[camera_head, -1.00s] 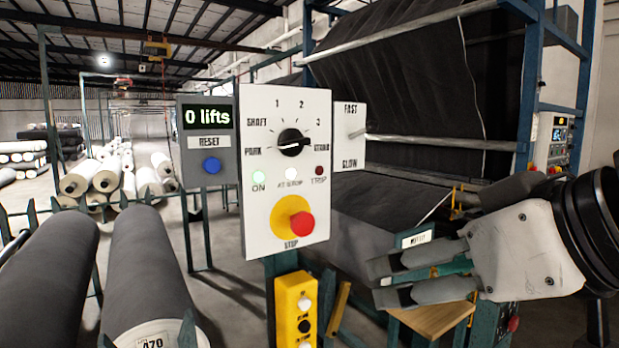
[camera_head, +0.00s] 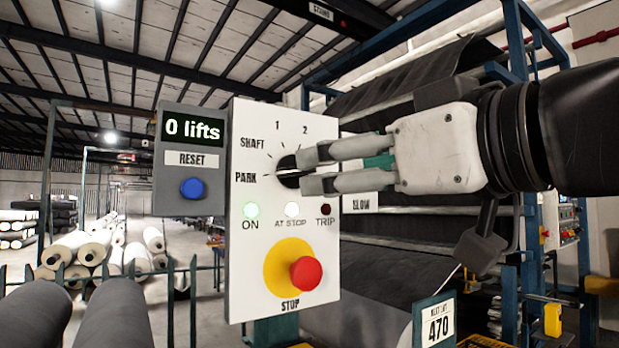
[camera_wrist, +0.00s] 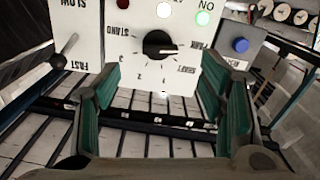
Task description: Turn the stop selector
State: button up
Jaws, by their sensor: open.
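The stop selector is a black round knob (camera_head: 287,168) on a white panel (camera_head: 250,225), with SHAFT, PARK, 1 and 2 printed around it. In the wrist view the knob (camera_wrist: 157,44) appears upside down with its white pointer line towards PARK. My gripper (camera_head: 303,172) is open in front of the panel, coming from the right. Its fingertips cover the knob's right part and the labels there in the head view. In the wrist view the knob lies beyond the gap between my green-padded fingers (camera_wrist: 158,80). I cannot tell whether they touch it.
A red stop button (camera_head: 306,273) on a yellow disc sits below the knob. A grey box with a "0 lifts" display and blue button (camera_head: 193,188) is at left. A FAST/SLOW lever (camera_wrist: 67,46) is beside the panel. Grey rolls (camera_head: 125,315) lie at lower left.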

aim_at(293, 176)
jog(key=x, duration=0.8)
jog(key=shift+a, duration=0.1)
jog(key=shift+b, duration=0.3)
jog(key=c, duration=1.2)
